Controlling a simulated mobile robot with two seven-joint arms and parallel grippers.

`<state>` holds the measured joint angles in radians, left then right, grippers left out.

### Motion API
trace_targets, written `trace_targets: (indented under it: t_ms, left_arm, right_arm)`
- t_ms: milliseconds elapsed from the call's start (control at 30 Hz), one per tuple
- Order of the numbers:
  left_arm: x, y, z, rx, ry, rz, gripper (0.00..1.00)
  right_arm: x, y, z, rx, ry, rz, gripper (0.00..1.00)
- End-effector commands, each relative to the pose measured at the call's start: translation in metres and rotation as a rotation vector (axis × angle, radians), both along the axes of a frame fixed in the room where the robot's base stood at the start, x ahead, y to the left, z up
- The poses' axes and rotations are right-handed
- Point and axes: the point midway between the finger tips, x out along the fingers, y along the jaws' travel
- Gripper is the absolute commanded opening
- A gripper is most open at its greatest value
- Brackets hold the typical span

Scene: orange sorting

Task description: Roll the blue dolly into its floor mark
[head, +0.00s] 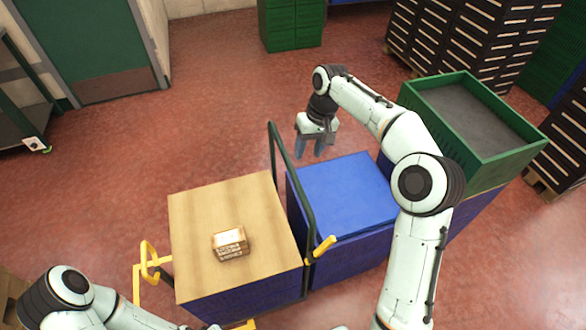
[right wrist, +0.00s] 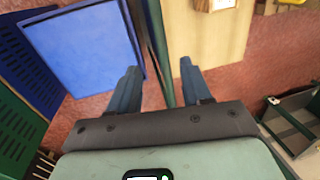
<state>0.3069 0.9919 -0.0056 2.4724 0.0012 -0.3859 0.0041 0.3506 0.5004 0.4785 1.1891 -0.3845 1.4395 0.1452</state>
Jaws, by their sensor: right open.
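A blue flat-topped block (head: 345,190), which may be the blue dolly, stands in the middle of the head view; no wheels show. A dark green upright bar frame (head: 292,180) stands at its left side, beside a wood-topped unit. My right gripper (head: 311,150) is open and empty, pointing down near the far end of this frame. In the right wrist view the green bar (right wrist: 162,50) runs between the spread fingers (right wrist: 158,72); whether it is within their reach in depth is unclear. The blue top (right wrist: 85,45) shows at left there. My left gripper is out of view. I cannot make out a floor mark.
The wooden top (head: 200,220) carries a small box (head: 230,243). Yellow handles (head: 148,260) stick out at its left. A green crate (head: 470,85) stands right of my right arm, with stacked dark crates (head: 470,40) behind. Red floor (head: 200,120) is clear towards the green door (head: 85,45).

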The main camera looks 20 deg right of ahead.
Motion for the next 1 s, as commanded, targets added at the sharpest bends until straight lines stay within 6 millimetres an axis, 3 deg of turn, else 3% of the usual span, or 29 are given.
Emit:
trace_targets:
  t_ms: [167, 600, 800, 1000]
  left_arm:
    - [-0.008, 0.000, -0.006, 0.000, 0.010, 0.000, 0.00]
    - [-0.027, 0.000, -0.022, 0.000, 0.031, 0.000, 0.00]
    - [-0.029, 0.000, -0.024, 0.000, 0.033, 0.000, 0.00]
    - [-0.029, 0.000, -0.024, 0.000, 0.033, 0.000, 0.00]
  right_arm:
    - [-0.002, 0.003, -0.020, 0.000, 0.007, 0.000, 0.48]
    - [-0.002, 0.020, -0.107, 0.002, 0.007, -0.001, 0.48]
    - [0.000, 0.025, -0.127, 0.001, 0.003, 0.000, 0.48]
    - [0.000, 0.026, -0.132, 0.000, 0.001, -0.001, 0.48]
